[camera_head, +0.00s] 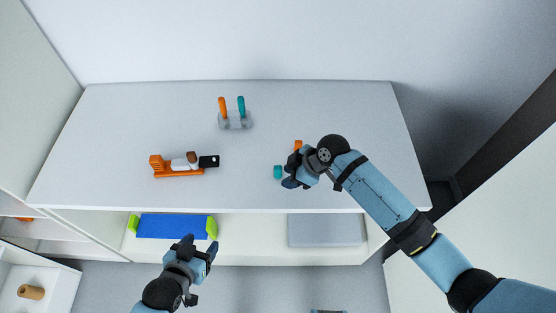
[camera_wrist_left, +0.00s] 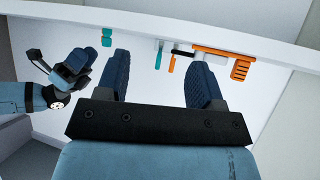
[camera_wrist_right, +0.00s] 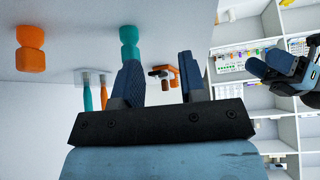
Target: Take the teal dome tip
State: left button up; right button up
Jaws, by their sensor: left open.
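The small teal dome tip (camera_head: 278,171) stands on the white bench top near the front edge, left of my right gripper (camera_head: 290,182). It also shows in the right wrist view (camera_wrist_right: 129,35), just beyond one fingertip, and in the left wrist view (camera_wrist_left: 107,37). My right gripper is open and empty in the right wrist view (camera_wrist_right: 160,75), close to the tip but not around it. My left gripper (camera_head: 200,246) is open and empty, in front of the bench and below its top; its spread fingers fill the left wrist view (camera_wrist_left: 160,75).
An orange tip (camera_head: 298,145) stands behind my right gripper. A grey stand (camera_head: 235,124) holds an orange-handled and a teal-handled tool at the back. An orange fixture (camera_head: 178,173) with a white and black piece lies left. A blue tray (camera_head: 172,226) sits on the shelf below.

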aim_at(281, 167)
jog(key=w+r+n+g+p, duration=0.1)
jog(key=w+r+n, duration=0.15)
jog(key=w, duration=0.25)
jog(key=shift+m+h, duration=0.25)
jog(key=shift+h, duration=0.05)
jog(key=b+x, duration=0.1)
jog(key=x, duration=0.1)
jog(key=b+x, duration=0.4)
jog(key=shift+s+d+f, duration=0.25)
jog(key=shift+a+f+b, duration=0.4)
jog(key=shift+f+b, duration=0.1)
jog(key=shift+b, duration=0.05)
grip_shut()
jog(key=shift+r, duration=0.1)
